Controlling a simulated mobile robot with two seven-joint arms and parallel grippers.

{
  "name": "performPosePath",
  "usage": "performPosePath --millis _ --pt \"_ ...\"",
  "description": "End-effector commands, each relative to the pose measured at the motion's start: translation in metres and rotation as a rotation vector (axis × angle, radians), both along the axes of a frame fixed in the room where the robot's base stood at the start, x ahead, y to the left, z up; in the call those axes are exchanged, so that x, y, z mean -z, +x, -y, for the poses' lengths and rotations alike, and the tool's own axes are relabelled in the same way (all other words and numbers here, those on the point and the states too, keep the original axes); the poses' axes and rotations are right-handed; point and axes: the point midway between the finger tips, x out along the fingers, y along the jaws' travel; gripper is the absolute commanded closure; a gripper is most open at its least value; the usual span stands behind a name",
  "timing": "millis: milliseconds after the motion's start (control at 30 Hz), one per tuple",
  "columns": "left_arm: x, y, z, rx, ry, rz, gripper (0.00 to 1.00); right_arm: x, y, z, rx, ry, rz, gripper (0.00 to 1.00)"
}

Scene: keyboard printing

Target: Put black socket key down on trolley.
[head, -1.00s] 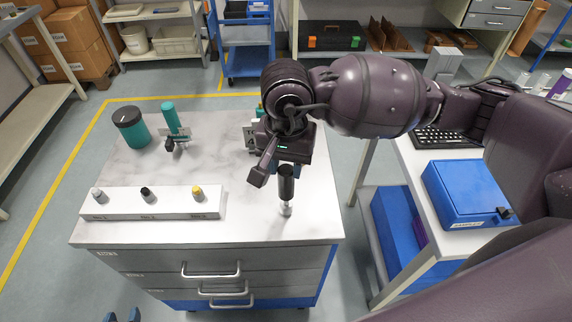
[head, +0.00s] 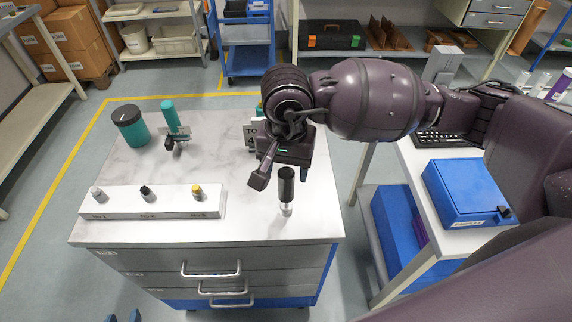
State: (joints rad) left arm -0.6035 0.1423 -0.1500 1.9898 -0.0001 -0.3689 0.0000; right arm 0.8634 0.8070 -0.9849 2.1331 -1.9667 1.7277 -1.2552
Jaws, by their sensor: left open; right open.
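The black socket key (head: 286,186), with a black handle and silver lower end, stands upright on the trolley's marbled top (head: 240,176) near its front right. My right gripper (head: 282,176) is open just behind and above the key's handle, which looks free of the fingers. Whether a finger still touches it I cannot tell.
A white block with several coloured-topped pieces (head: 150,205) lies along the trolley's front left. A teal container (head: 131,128) and a teal-handled tool (head: 174,122) stand behind it. A small sign (head: 250,136) is beside my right wrist. A blue case (head: 466,193) sits on the right bench.

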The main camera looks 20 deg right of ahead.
Motion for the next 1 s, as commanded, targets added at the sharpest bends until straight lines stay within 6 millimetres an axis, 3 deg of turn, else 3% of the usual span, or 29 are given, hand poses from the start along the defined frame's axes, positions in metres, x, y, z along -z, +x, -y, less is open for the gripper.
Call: performPosePath --millis 233,700,1000 --pt "-0.005 0.004 0.001 0.002 0.000 0.009 0.57 -0.015 0.001 0.000 0.000 0.000 0.004 0.39" --pt "0.005 0.002 0.001 0.002 0.000 0.003 0.57 -0.100 0.001 0.000 -0.001 0.001 0.004 0.39" --pt "0.009 -0.002 0.000 -0.001 0.000 -0.007 0.57 -0.122 0.000 0.000 0.000 0.001 0.001 0.39"
